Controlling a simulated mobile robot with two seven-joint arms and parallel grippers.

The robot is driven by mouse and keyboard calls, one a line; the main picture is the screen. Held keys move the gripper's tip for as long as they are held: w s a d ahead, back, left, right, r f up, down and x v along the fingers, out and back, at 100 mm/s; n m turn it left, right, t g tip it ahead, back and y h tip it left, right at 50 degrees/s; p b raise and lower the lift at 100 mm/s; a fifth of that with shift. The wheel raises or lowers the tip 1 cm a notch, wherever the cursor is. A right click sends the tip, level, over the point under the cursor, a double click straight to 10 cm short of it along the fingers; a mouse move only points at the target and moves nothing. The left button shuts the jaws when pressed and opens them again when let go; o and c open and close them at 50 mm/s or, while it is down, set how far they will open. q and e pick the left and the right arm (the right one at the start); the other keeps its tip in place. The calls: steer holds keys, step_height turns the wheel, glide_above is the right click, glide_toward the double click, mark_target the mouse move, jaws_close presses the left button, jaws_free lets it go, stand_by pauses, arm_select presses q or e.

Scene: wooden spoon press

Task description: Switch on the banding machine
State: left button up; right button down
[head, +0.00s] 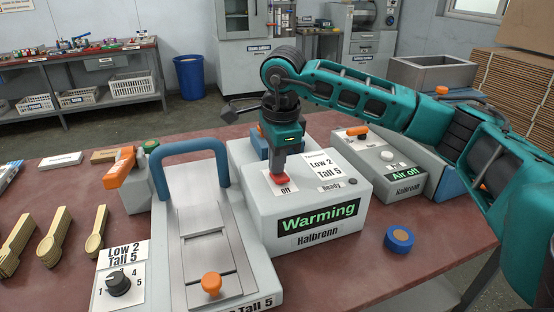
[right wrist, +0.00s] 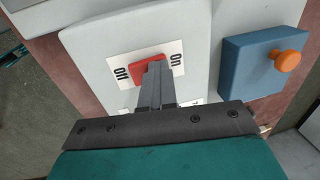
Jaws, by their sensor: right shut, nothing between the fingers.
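A light grey machine (head: 260,211) stands mid-table, its green-lit display (head: 318,214) reading "Warming" above the name Halbrenn. A red rocker switch (head: 281,181) sits on its top face, with "Off" visible beside it. In the right wrist view the red switch (right wrist: 148,69) lies on a white plate marked "Off" and "On" at opposite ends. My right gripper (head: 279,174) points down, shut and empty, with its fingertips (right wrist: 154,68) at the switch. They seem to touch it and hide part of it. My left gripper is not in view.
A press with a blue handle (head: 190,147) and a dial (head: 119,284) stands left, near wooden spoons (head: 95,232). Right is another machine reading "Air off" (head: 404,174). A blue tape roll (head: 399,239) lies front right. A blue block with an orange knob (right wrist: 287,60) shows in the wrist view.

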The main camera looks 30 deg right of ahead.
steer(key=shift+s+a+f, duration=0.1)
steer(key=shift+s+f, duration=0.15)
steer(key=shift+s+a, duration=0.15)
steer(key=shift+s, duration=0.5)
steer(key=shift+r, duration=0.1)
steer(key=shift+r, duration=0.25)
step_height(320, 180, up, 4)
steer(key=p, duration=0.3)
steer(key=shift+s+r+p, duration=0.1)
steer(key=shift+s+p, duration=0.05)
steer(key=shift+p, duration=0.15)
step_height(320, 180, up, 3)
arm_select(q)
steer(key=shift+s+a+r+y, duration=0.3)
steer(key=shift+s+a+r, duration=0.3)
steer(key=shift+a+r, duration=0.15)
arm_select(e)
step_height(320, 180, up, 6)
glide_above(280, 178)
steer(key=s, duration=0.2)
steer(key=shift+w+a+r, duration=0.15)
steer(key=shift+w+a, duration=0.05)
steer(key=shift+w, duration=0.05)
